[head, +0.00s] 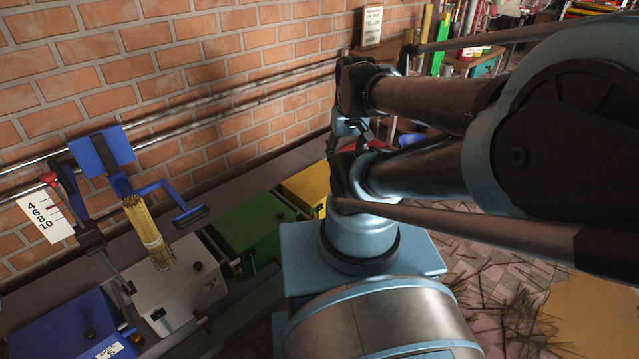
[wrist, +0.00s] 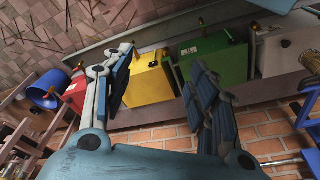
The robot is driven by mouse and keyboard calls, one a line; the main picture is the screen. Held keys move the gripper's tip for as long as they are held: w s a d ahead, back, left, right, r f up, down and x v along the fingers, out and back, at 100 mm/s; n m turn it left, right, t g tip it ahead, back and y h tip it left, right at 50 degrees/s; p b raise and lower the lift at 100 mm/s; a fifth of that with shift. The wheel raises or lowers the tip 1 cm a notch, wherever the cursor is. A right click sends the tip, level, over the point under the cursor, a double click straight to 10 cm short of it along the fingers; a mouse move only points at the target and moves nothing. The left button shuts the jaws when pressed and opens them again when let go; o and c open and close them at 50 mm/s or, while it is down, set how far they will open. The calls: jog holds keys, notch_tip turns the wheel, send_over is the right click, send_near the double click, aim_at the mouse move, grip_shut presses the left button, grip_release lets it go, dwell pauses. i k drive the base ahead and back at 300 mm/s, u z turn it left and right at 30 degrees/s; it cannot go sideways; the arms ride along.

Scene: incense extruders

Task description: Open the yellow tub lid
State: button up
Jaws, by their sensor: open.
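The yellow tub (wrist: 150,86) shows in the wrist view between my two fingers. My gripper (wrist: 162,65) is open and empty, with its blue and black padded fingers spread to either side of the tub in the picture. I cannot tell how far the fingers are from the tub or whether they touch it. The lid's edge is hard to make out from the tub at this size. In the head view only part of the yellow tub (head: 309,185) shows, and my arm hides the rest.
A green tub (head: 250,222), white tub (head: 178,288) and blue tub (head: 62,328) stand along the brick wall. A red tub (wrist: 76,93) is on the yellow tub's other side. A metal rail (head: 215,96) runs along the wall. A bundle of sticks (head: 146,232) stands over the white tub.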

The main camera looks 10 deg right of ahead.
aim_at(312, 185)
jog(key=u, duration=0.4)
jog(key=k, duration=1.4)
jog(key=z, duration=0.45)
jog(key=i, duration=1)
